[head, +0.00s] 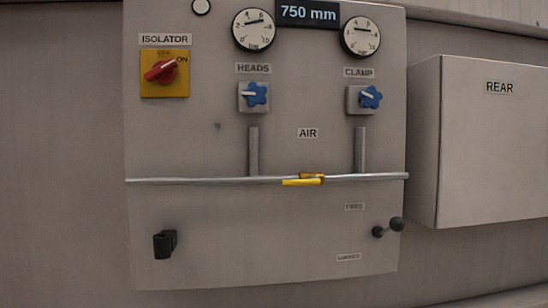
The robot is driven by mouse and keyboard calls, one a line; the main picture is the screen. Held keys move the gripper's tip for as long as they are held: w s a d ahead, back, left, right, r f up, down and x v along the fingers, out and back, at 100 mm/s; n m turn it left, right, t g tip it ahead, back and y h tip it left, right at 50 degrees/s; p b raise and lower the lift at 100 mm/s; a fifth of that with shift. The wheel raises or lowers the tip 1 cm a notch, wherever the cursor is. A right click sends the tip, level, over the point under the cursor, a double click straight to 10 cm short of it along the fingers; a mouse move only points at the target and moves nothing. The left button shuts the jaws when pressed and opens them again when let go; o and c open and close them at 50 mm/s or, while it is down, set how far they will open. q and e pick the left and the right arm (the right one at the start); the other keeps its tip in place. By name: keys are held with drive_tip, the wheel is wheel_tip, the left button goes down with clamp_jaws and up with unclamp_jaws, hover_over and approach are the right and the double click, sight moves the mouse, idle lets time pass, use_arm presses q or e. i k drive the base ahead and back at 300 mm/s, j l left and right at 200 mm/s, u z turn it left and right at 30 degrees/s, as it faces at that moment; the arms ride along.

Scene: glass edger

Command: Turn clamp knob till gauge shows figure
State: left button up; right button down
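The clamp knob (371,97) is a blue lobed knob with a white pointer mark, on a grey block under the label CLAMP (359,72). The clamp gauge (361,37) is a round white dial above it; its needle lies roughly level, and its figures are too small to read surely. A matching blue heads knob (257,94) sits to the left under the label HEADS, with its own gauge (254,30) above. A dark display (307,12) between the gauges reads 750 mm. Neither of my grippers is in view.
A red isolator switch (160,70) on a yellow plate is at upper left. A horizontal pipe (220,180) with a yellow lever (303,182) crosses the panel below the knobs. A black-knobbed lever (388,227) is at lower right. A box marked REAR (490,150) juts out right.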

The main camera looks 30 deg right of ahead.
sight(370, 98)
drive_tip(key=z, duration=1.05)
